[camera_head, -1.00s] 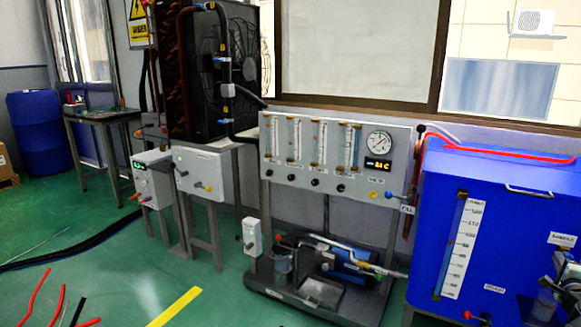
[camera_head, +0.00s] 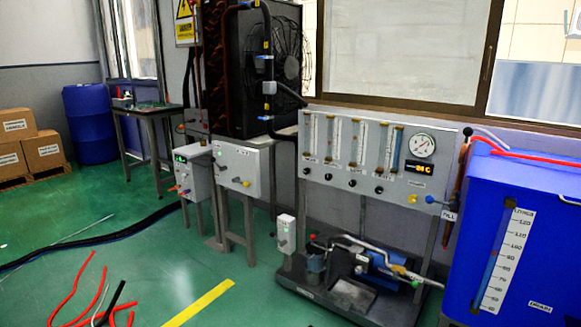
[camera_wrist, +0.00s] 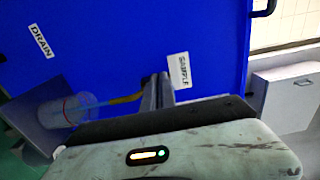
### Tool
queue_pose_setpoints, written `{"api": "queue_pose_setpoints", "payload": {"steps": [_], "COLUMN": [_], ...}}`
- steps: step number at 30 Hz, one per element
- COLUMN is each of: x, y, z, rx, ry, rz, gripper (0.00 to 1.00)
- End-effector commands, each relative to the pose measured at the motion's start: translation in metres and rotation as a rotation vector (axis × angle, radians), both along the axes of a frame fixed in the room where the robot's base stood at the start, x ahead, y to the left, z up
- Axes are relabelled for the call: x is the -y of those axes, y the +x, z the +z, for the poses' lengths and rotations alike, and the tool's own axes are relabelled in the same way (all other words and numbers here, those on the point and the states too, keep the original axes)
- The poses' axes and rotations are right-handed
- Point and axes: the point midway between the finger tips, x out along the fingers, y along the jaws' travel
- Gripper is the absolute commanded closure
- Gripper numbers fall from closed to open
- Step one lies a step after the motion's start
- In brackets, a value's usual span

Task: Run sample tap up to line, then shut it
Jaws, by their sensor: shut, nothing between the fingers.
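The blue tank (camera_head: 535,225) stands at the right edge of the head view, with a tall level scale on its front. In the wrist view its blue face (camera_wrist: 115,45) carries a DRAIN label (camera_wrist: 41,41) and a SAMPLE label (camera_wrist: 179,71). A brass-yellow tap spout (camera_wrist: 125,98) points toward a clear cup (camera_wrist: 68,110), which appears sideways in this tilted view. I cannot read a line or liquid level on the cup. My gripper (camera_wrist: 157,90) is shut and empty beside the spout, below the SAMPLE label. Its fingers hide the tap handle; contact is unclear.
A grey gauge panel (camera_head: 385,187) with flow tubes stands left of the tank, above a pump on a dark base (camera_head: 335,303). Grey control boxes (camera_head: 238,170) stand further left.

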Motion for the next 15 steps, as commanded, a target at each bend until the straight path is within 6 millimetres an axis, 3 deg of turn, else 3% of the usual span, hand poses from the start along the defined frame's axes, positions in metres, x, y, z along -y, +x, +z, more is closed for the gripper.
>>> {"api": "queue_pose_setpoints", "payload": {"steps": [15], "x": [-0.0058], "y": [0.0035], "z": [-0.0030], "rx": [0.000], "ry": [0.000], "rz": [-0.003], "gripper": [1.00]}}
